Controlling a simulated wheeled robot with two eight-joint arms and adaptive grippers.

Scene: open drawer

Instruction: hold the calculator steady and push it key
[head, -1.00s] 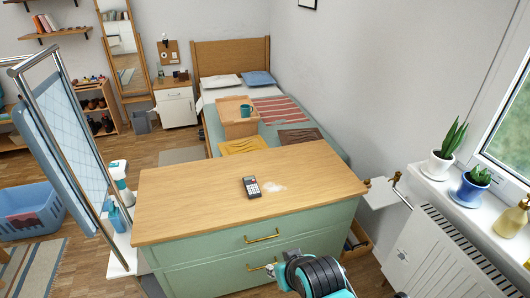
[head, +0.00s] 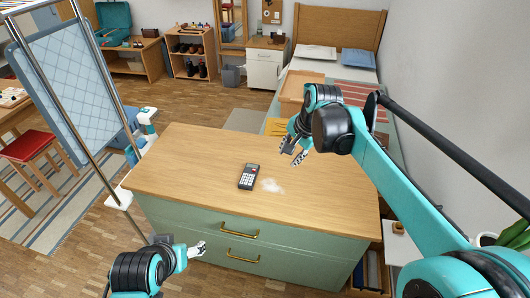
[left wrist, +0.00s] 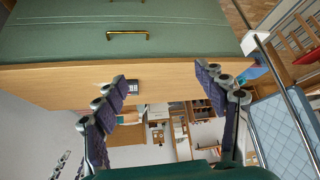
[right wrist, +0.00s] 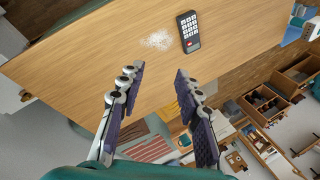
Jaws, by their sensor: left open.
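The dark calculator (head: 249,177) with light keys lies flat on the wooden dresser top, near its middle. It also shows in the right wrist view (right wrist: 188,32), beyond the fingers, and partly in the left wrist view (left wrist: 132,87). My right gripper (head: 292,156) is open and empty above the dresser top, to the right of and behind the calculator, not touching it. Its spread fingers show in the right wrist view (right wrist: 155,100). My left gripper (head: 198,248) is low in front of the dresser's drawer side, open and empty, apart from the calculator. Its fingers show in the left wrist view (left wrist: 165,105).
A white powdery patch (head: 272,186) lies right of the calculator. The green dresser (head: 190,222) has brass handles (head: 240,231) on its front. A metal-framed screen (head: 65,90) stands left. The rest of the wooden top (head: 185,160) is clear.

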